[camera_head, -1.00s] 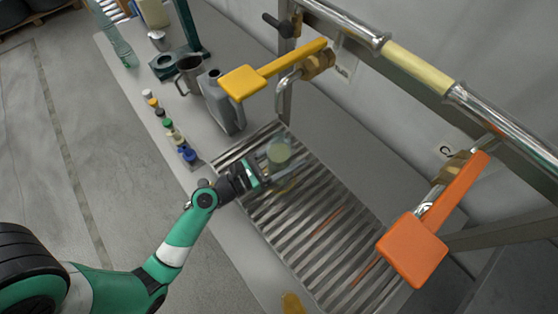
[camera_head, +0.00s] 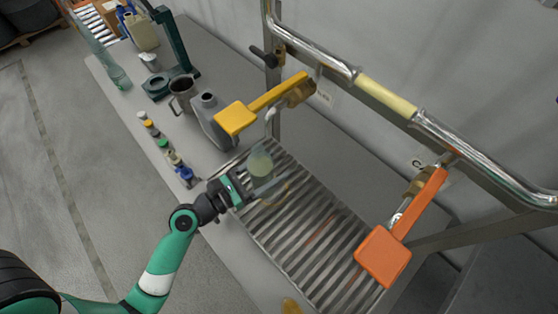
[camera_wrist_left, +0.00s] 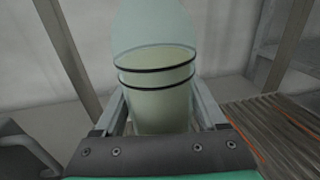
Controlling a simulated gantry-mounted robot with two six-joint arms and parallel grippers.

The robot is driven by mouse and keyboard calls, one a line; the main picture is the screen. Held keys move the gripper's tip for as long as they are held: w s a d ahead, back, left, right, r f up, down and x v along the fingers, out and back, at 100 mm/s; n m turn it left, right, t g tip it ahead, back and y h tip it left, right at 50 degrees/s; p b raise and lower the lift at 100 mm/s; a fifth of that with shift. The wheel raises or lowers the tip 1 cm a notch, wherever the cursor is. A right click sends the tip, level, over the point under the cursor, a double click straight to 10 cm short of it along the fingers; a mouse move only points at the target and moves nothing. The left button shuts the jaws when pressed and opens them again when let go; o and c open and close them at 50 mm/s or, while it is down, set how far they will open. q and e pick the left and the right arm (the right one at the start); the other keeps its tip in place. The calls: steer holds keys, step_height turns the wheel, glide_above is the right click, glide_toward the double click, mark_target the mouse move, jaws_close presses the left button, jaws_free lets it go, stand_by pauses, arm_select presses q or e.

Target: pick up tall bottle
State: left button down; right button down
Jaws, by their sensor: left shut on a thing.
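A translucent bottle with pale green liquid (camera_head: 261,164) is over the upper left part of the slatted metal grate (camera_head: 318,236). My left gripper (camera_head: 243,184) is shut on it from the left side. In the left wrist view the bottle (camera_wrist_left: 157,100) stands roughly upright between the two fingers, with two dark rings around it and a clear rounded upper part. The gap between its base and the grate is hard to judge. My right gripper is not in view.
A grey jug (camera_head: 212,122), a metal pitcher (camera_head: 182,94) and a row of small vials (camera_head: 163,144) stand upper left. A tall clear green vessel (camera_head: 117,76) is farther back.

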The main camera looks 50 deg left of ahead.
arm_select(q)
steer(key=s+d+r, duration=0.1)
steer(key=s+r, duration=0.5)
steer(key=s, duration=0.4)
steer(key=shift+s+d+p, duration=0.3)
steer(key=shift+d+p, duration=0.1)
steer(key=shift+r, duration=0.1)
